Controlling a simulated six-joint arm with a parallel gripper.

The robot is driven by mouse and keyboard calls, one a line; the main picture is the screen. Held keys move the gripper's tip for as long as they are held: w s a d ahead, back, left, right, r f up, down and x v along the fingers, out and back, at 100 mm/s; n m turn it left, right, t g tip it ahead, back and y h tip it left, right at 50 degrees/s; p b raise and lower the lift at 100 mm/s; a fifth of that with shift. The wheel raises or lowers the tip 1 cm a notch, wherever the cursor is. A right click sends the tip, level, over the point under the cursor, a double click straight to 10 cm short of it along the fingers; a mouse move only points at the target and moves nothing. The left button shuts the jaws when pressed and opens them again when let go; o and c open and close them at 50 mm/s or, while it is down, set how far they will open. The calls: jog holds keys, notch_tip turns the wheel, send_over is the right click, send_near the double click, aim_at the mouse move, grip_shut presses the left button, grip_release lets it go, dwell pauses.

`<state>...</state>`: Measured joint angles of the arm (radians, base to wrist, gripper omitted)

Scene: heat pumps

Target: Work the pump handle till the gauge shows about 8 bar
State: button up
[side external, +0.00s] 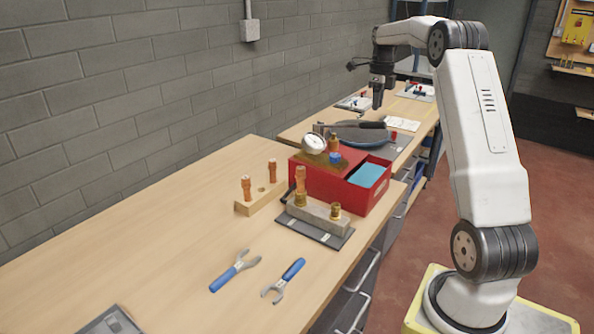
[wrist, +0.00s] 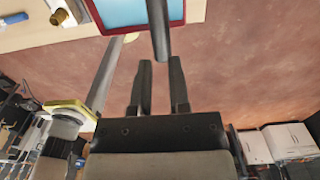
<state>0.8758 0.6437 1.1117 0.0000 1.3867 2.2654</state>
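The test pump is a red box (side external: 345,186) with blue water (side external: 366,175) inside, on the bench. Its round white gauge (side external: 314,143) is at the box's back left; the needle is too small to read. The dark pump handle (side external: 359,126) extends roughly level to the right above the box. My gripper (side external: 377,104) hangs above the handle's free end. In the wrist view, my gripper's two fingers (wrist: 161,62) are apart with nothing between them. The handle (wrist: 158,25) comes down from the top edge, its end in line with the gap; contact is not visible.
A grey block with brass fittings (side external: 318,212) stands before the box. A wooden holder (side external: 262,198) with copper pieces is to its left. Two blue-handled wrenches (side external: 236,270) lie in front. A dark round pan (side external: 362,136) is behind the box.

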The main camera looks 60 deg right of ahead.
aim_at(374, 127)
jog(key=shift+f, duration=0.1)
jog(key=shift+f, duration=4)
jog(key=shift+r, duration=4.15)
